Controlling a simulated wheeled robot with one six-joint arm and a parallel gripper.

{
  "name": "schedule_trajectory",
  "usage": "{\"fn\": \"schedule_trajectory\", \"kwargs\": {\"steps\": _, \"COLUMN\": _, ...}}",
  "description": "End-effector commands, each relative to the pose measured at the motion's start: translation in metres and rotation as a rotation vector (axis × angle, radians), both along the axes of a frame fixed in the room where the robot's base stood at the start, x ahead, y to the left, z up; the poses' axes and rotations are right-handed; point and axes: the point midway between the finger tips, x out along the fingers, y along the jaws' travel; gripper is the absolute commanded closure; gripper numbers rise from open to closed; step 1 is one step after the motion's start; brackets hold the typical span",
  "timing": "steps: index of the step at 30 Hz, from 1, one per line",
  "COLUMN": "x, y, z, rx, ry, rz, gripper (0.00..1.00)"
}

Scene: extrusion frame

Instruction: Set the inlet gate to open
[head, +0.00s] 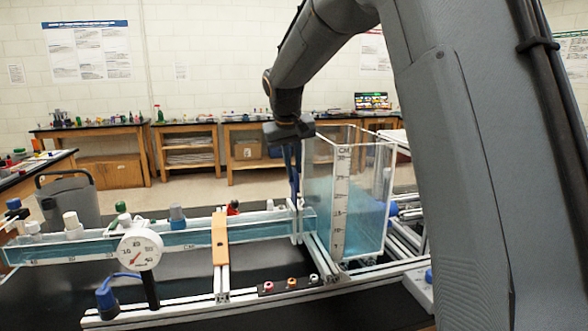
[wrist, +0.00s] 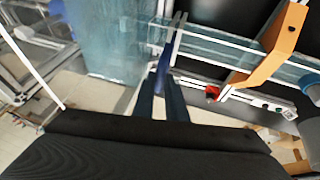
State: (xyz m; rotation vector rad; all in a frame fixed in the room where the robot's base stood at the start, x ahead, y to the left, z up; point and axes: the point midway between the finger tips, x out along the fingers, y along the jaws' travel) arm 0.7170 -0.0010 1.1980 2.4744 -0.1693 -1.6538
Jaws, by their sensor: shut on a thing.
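The clear inlet tank (head: 352,215) holds blue water and has a scale strip marked CM on its front corner. The long clear channel (head: 180,241), also with blue water, joins it on the left. My gripper (head: 295,190) points down at the joint between tank and channel. In the wrist view its dark fingers (wrist: 164,88) are shut on the inlet gate (wrist: 166,56), a thin blue upright piece at the channel's tank end. The gate's lower part is hidden, so I cannot tell how far it is raised.
A round dial gauge (head: 140,249) stands in front of the channel. An orange bracket (head: 220,239) straddles the channel left of the gate. Metal rails (head: 190,300) with small coloured knobs run along the front. A grey bin (head: 70,203) stands behind left.

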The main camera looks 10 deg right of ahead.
Motion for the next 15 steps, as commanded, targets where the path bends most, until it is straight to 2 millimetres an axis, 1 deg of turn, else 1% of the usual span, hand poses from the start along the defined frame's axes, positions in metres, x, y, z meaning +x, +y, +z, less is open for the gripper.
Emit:
{"fn": "schedule_trajectory", "kwargs": {"steps": 2, "x": 0.0007, "y": 0.0002, "z": 0.0001, "rx": 0.000, "ry": -0.003, "rz": 0.001, "gripper": 1.00}}
{"fn": "schedule_trajectory", "kwargs": {"steps": 3, "x": 0.0008, "y": 0.0002, "z": 0.0000, "rx": 0.000, "ry": -0.002, "rz": 0.000, "gripper": 0.83}}
{"fn": "schedule_trajectory", "kwargs": {"steps": 6, "x": 0.0006, "y": 0.0001, "z": -0.0003, "rx": 0.000, "ry": -0.002, "rz": 0.000, "gripper": 0.69}}
{"fn": "schedule_trajectory", "kwargs": {"steps": 15, "x": 0.0000, "y": 0.0002, "z": 0.0006, "rx": 0.000, "ry": -0.001, "rz": 0.000, "gripper": 0.69}}
